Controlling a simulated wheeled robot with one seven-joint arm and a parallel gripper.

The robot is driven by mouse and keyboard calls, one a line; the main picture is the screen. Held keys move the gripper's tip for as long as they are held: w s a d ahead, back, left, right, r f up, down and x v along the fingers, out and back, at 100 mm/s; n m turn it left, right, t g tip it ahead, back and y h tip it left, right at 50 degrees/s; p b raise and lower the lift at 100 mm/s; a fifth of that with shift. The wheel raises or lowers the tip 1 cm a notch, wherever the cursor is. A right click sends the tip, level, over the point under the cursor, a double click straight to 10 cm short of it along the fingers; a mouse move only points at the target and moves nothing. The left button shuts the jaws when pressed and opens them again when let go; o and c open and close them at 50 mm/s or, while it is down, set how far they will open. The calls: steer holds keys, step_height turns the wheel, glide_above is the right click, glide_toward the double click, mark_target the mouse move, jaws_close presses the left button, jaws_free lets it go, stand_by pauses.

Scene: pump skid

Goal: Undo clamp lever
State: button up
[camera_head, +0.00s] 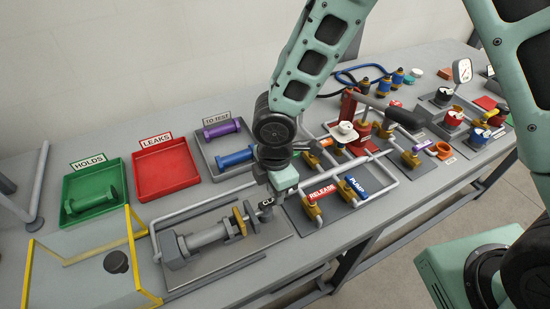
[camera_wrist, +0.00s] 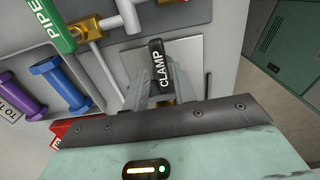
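The clamp lever (camera_wrist: 160,75) is black with white "CLAMP" lettering. In the wrist view it stands between the two grey fingers of my gripper (camera_wrist: 161,88), which lie close against both its sides with no clear gap. In the head view the lever (camera_head: 266,203) shows as a dark piece with part of its lettering, below my gripper (camera_head: 273,190). It is at the right end of the grey pipe fixture (camera_head: 207,237), beside brass flanges (camera_head: 239,221). The lever's base is partly hidden by my gripper.
A clear guard box with yellow edges (camera_head: 137,237) stands left of the fixture. Red RELEASE (camera_head: 321,191) and blue PUMP (camera_head: 356,186) handles are close on the right. A green tray (camera_head: 92,180), red tray (camera_head: 166,168) and grey test tray (camera_head: 212,164) lie behind.

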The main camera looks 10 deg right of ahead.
step_height(320, 180, up, 16)
steer(key=shift+f, duration=0.25)
stand_by(0.4)
steer(key=s+d+m, duration=0.2)
steer(key=s+m, duration=0.2)
steer(key=s, duration=0.1)
steer(key=s+d+r+m, duration=0.1)
steer(key=s+d+m, duration=0.1)
steer(key=s+m, duration=0.3)
steer(key=s+d+r+m+b, duration=0.1)
steer(key=s+d+m, duration=0.1)
steer(key=s+m, duration=0.2)
steer(key=shift+s+d+r+m+y, duration=0.3)
steer(key=shift+s+m, duration=0.1)
steer(key=shift+s, duration=0.5)
